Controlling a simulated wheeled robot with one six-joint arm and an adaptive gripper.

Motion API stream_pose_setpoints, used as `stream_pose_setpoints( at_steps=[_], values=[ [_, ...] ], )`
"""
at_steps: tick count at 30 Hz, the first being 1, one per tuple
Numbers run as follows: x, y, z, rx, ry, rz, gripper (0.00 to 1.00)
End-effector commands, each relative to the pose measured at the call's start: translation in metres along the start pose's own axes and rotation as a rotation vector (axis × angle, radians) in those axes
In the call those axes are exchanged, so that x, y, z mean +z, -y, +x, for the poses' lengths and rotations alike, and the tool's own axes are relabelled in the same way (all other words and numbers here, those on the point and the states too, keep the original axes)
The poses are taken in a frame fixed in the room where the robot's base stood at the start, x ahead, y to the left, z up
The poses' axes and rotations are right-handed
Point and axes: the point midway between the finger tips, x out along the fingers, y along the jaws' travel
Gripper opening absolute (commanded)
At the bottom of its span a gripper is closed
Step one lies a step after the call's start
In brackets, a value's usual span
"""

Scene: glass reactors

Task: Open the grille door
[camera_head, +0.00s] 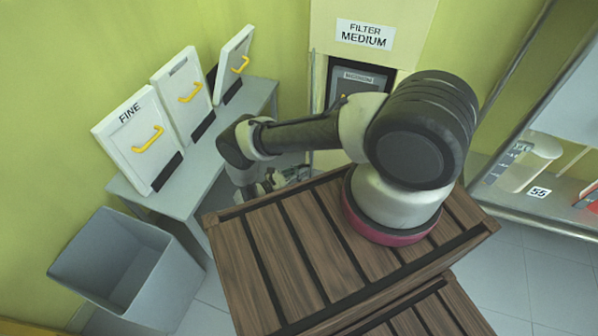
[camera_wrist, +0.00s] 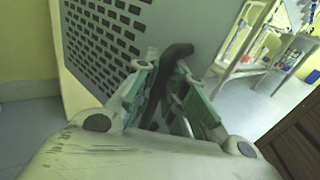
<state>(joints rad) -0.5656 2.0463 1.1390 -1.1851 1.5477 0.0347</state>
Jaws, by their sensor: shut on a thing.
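The grille door (camera_wrist: 205,22) is a light grey panel with rows of dark slots, filling the upper middle of the wrist view. A dark curved handle (camera_wrist: 178,52) stands out from it. My gripper (camera_wrist: 170,90) has its green-padded fingers shut on this handle. In the head view, my gripper (camera_head: 285,180) shows only in part, low beside the cabinet (camera_head: 420,30) labelled "FILTER MEDIUM"; the door and handle are hidden there behind my arm and the slatted wooden top. I cannot tell how far the door stands from its frame.
A grey bench (camera_head: 262,97) on the left holds several white filter panels (camera_head: 133,122) with yellow handles. An open grey bin (camera_head: 125,270) stands in front of it. A metal-framed shelf (camera_head: 535,205) with containers is on the right. Tiled floor shows at lower right.

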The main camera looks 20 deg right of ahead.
Motion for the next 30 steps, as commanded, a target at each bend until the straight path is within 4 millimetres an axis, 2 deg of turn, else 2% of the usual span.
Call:
stream_pose_setpoints(
  at_steps=[1,2,3,6,30],
  values=[
    [0.007,-0.0088,-0.0015,0.006,0.009,0.008,0.0],
    [0.007,-0.0088,-0.0015,0.006,0.009,0.008,0.0],
    [0.007,-0.0089,-0.0015,0.006,0.009,0.008,0.18],
    [0.0069,-0.0084,-0.0015,0.005,0.01,0.008,0.34],
    [0.0082,-0.0044,-0.0018,0.001,0.012,0.005,0.34]
  ],
)
